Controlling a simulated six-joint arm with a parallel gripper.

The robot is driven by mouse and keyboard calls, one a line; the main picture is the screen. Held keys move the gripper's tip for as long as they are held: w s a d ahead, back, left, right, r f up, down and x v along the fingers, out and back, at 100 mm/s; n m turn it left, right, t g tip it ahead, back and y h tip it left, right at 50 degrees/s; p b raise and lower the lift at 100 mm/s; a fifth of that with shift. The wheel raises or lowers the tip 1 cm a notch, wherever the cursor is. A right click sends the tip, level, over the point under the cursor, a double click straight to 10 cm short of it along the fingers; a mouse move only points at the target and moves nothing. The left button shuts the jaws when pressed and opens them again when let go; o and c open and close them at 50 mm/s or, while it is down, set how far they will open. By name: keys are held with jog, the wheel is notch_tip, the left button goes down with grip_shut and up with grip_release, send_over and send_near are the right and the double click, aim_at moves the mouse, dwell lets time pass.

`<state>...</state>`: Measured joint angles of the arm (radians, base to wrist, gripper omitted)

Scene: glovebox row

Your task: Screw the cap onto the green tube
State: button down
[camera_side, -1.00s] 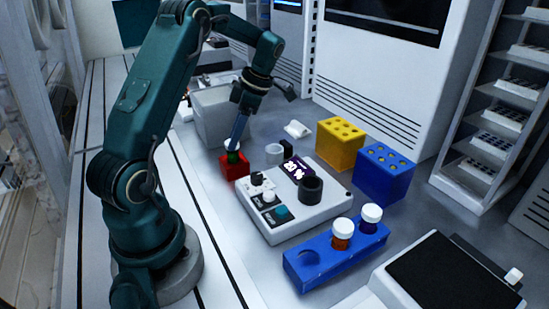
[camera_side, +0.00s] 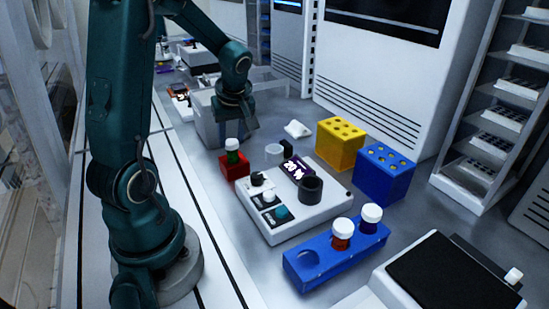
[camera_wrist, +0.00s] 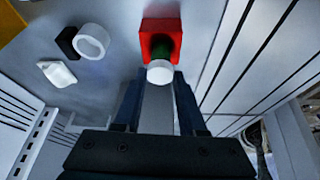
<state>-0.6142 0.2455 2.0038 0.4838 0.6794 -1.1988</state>
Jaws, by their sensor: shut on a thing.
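The green tube (camera_side: 233,157) stands upright in a small red block (camera_side: 234,168), with a white cap (camera_side: 232,144) on its top. In the wrist view the white cap (camera_wrist: 160,72) sits at my fingertips, with the green tube (camera_wrist: 161,48) and red block (camera_wrist: 160,27) beyond it. My gripper (camera_wrist: 157,77) is shut on the cap, one blue finger on either side. In the side view my gripper's dark body shows above the tube, but its fingers cannot be made out. Whether the cap is fully tight cannot be seen.
A white device with a dark round holder (camera_side: 311,188) stands right of the red block, behind a blue rack (camera_side: 335,262) with two capped tubes. Yellow (camera_side: 340,143) and blue (camera_side: 385,174) blocks stand farther right. A white ring (camera_side: 274,152) and white lump (camera_side: 297,129) lie nearby.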

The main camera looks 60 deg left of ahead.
jog(key=m+t, duration=0.1)
jog(key=m, duration=0.2)
jog(key=shift+s, duration=0.1)
jog(key=c, duration=0.7)
grip_release()
